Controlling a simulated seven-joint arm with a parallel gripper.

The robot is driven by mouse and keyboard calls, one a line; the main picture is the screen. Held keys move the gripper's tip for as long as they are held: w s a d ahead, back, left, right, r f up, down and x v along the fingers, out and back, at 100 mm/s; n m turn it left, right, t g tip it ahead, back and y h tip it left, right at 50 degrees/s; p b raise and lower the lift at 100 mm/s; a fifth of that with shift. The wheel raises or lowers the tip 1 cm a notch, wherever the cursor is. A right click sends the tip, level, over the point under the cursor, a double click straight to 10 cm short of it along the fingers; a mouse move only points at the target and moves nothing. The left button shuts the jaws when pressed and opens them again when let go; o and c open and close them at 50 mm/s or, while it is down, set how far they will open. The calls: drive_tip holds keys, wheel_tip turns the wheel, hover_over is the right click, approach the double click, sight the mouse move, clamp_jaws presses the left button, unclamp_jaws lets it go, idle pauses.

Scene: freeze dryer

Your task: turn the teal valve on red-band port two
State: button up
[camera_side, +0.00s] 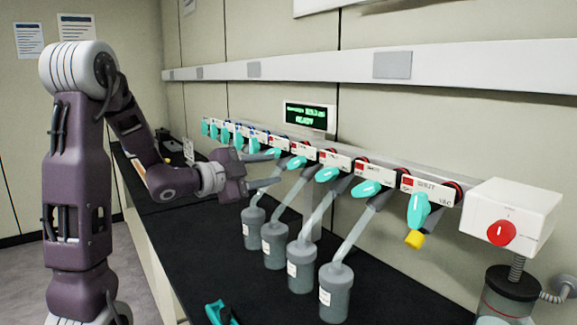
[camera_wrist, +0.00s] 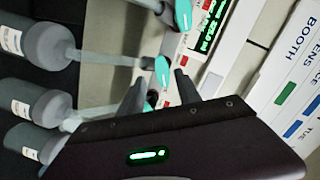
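A row of teal valves hangs along the white manifold. Red-band ports are on its nearer, right part; the port numbers are too small to read, so I cannot tell which is port two. Teal valves near my gripper include one at its tips (camera_side: 272,153) and one to the right (camera_side: 297,162). My gripper (camera_side: 279,168) is open and empty, its fingers pointing at the manifold. In the wrist view, a teal valve (camera_wrist: 162,72) shows between or just beyond the fingertips (camera_wrist: 160,82); contact cannot be told. Another teal valve (camera_wrist: 183,15) is above it.
Several grey flasks (camera_side: 335,292) hang on slanted tubes below the ports, close to my gripper. A green display (camera_side: 309,116) stands behind the manifold. A white box with a red knob (camera_side: 501,233) is at the right. A teal item (camera_side: 220,313) lies on the black bench (camera_side: 190,235).

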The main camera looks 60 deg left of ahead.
sight(293, 164)
drive_tip(key=shift+m+t+h, duration=0.5)
drive_tip(key=shift+m+h, duration=0.2)
drive_tip(key=shift+h, duration=0.2)
drive_tip(key=w, duration=0.6)
drive_tip(key=shift+w, duration=0.15)
clamp_jaws()
